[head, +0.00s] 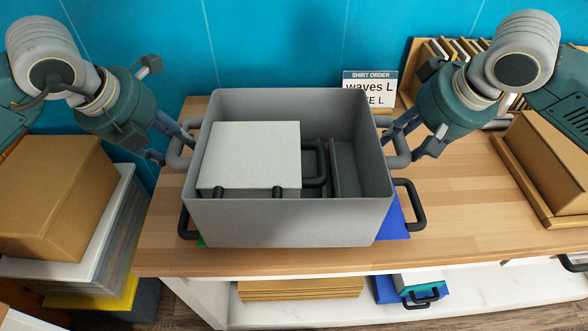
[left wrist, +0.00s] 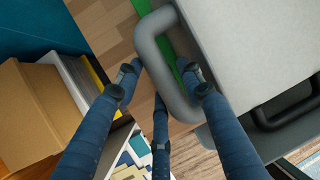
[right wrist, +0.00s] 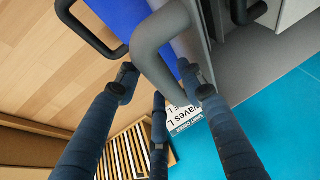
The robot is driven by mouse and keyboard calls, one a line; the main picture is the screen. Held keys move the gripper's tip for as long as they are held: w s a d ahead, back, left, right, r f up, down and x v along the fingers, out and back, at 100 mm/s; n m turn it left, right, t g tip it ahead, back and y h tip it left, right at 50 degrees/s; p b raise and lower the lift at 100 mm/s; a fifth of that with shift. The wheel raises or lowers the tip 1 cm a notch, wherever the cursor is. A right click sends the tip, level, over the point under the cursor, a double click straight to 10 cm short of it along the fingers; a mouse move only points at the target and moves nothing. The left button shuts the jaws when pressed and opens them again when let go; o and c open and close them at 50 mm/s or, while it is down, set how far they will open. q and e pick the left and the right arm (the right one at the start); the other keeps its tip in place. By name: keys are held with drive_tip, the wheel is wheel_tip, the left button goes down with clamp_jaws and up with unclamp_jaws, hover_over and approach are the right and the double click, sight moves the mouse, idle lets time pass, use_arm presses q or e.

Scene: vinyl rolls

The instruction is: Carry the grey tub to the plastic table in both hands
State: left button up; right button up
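Inside are a light grey box (head: 248,155) with black handles and a dark panel (head: 345,168). My left gripper (head: 172,152) is at the tub's left handle (left wrist: 165,70); its fingers straddle the bar with a small gap. My right gripper (head: 402,150) is likewise open around the right handle (right wrist: 155,60). The tub overlaps a blue thing (head: 392,222) and a green one (left wrist: 168,58); whether it rests on them is unclear. I cannot identify a plastic table.
A shirt order sign (head: 369,88) stands behind the tub. A cardboard box (head: 548,160) in a wooden tray is at the right. Bare worktop (head: 465,215) lies right of the tub. A white shelf (head: 490,295) is below.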

use_arm(q)
clamp_jaws()
use_arm(e)
clamp_jaws()
use_arm(q)
drive_tip(key=shift+w+r, duration=0.1)
drive_tip(key=shift+r, duration=0.1)
use_arm(e)
drive_tip(key=shift+w+r, duration=0.1)
drive_tip(key=shift+r, duration=0.1)
